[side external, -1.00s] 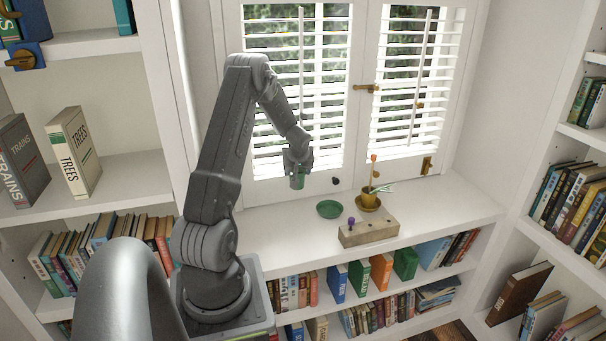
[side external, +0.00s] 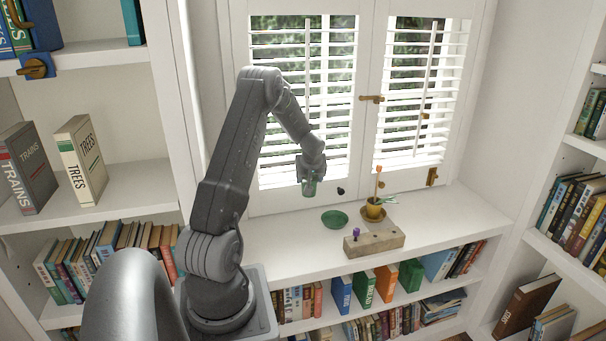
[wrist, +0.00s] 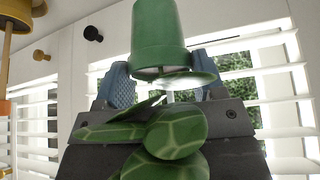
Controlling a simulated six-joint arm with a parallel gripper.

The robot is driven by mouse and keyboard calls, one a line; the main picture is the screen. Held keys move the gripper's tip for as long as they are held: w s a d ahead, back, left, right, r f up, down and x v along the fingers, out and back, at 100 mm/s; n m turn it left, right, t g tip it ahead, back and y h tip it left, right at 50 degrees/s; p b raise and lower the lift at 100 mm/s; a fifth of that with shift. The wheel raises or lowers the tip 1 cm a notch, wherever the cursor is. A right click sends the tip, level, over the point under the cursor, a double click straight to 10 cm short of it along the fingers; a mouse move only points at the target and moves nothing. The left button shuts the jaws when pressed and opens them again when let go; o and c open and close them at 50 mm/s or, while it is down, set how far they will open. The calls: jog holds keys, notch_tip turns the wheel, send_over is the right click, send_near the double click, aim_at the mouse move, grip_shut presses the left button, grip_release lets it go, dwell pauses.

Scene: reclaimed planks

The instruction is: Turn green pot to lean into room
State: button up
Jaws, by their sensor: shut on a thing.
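My gripper (side external: 311,172) is shut on the green pot (side external: 309,187), held in the air before the left window shutter. In the wrist view the green pot (wrist: 160,38) is between the blue-grey finger pads, its rim toward the bottom of the picture. Patterned green leaves (wrist: 178,132) spread out from the rim, over the dark gripper body. A green saucer (side external: 334,219) lies empty on the white sill below and to the right of the held pot.
A yellow pot (side external: 374,211) with a small plant stands on the sill right of the green saucer. A pale block (side external: 373,239) with a purple knob lies in front. The shuttered window (side external: 302,100) is close behind my gripper. The sill's right end is clear.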

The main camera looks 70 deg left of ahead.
jog(key=shift+n, duration=0.5)
jog(key=shift+w+d+f, duration=0.4)
jog(key=shift+w+f, duration=1.15)
jog(key=shift+f, duration=0.35)
jog(key=shift+w+d+f, duration=0.45)
jog(key=shift+w+f, duration=1.1)
jog(key=shift+f, duration=0.4)
jog(key=shift+w+d+f, duration=0.4)
jog(key=shift+w+f, duration=1.15)
jog(key=shift+f, duration=0.35)
jog(key=o, duration=1.3)
jog(key=shift+f, duration=0.1)
jog(key=shift+c, duration=0.2)
jog(key=shift+d, duration=0.1)
